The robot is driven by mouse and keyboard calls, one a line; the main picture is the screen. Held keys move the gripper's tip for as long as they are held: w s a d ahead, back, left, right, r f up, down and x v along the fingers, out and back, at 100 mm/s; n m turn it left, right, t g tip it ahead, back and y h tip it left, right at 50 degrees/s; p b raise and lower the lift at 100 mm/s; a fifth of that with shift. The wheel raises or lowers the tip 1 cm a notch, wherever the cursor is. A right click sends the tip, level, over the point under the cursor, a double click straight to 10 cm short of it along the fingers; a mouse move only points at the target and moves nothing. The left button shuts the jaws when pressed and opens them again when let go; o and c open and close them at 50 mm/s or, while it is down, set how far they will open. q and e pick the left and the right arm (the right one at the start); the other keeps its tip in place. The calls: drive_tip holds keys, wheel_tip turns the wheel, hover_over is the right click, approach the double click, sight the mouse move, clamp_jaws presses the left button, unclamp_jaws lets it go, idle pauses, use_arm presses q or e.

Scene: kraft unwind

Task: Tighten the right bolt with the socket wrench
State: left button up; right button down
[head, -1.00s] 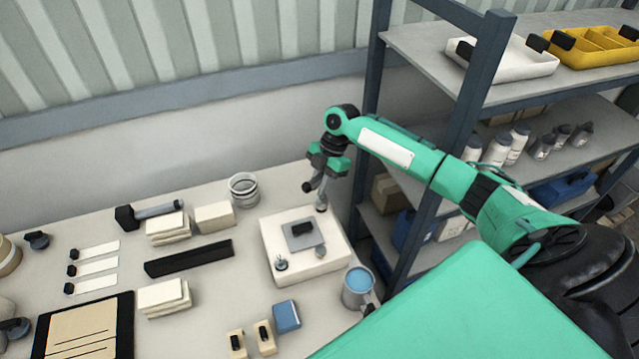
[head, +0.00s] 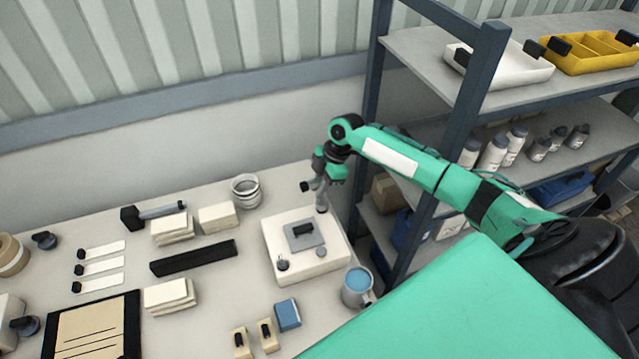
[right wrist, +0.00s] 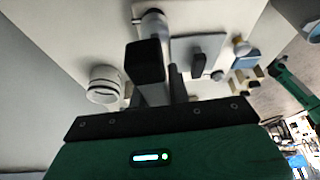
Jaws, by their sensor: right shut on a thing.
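My right gripper (head: 326,178) is shut on the grey socket wrench (head: 322,200) and holds it nearly upright. The wrench's lower end is at the back right part of the white block (head: 275,240); I cannot tell whether it touches. In the right wrist view the wrench (right wrist: 153,25) runs out past the dark finger. The block bears a grey plate with a dark grip (head: 303,229). A round grey bolt head (head: 320,251) shows at its front right and another (head: 282,265) at its front left. My left gripper is not in view.
A shelf post (head: 370,130) rises close to my right arm. A black bar (head: 194,258) and a hammer-like tool (head: 153,213) lie left.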

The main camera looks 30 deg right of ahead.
drive_tip(key=shift+r+m+p, duration=0.2)
drive_tip(key=shift+m+p, duration=0.1)
drive_tip(key=shift+m, duration=0.1)
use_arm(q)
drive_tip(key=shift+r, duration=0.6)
use_arm(e)
drive_tip(key=shift+t, duration=0.3)
drive_tip(key=shift+f, duration=0.15)
drive_tip(key=shift+m, duration=0.5)
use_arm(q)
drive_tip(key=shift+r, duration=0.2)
use_arm(e)
drive_tip(key=shift+m+t, duration=0.4)
drive_tip(key=shift+m, duration=0.4)
drive_tip(key=shift+w, duration=0.1)
drive_tip(key=shift+m+t+h, duration=0.4)
drive_tip(key=shift+m+h, duration=0.1)
drive_tip(key=shift+m, duration=0.6)
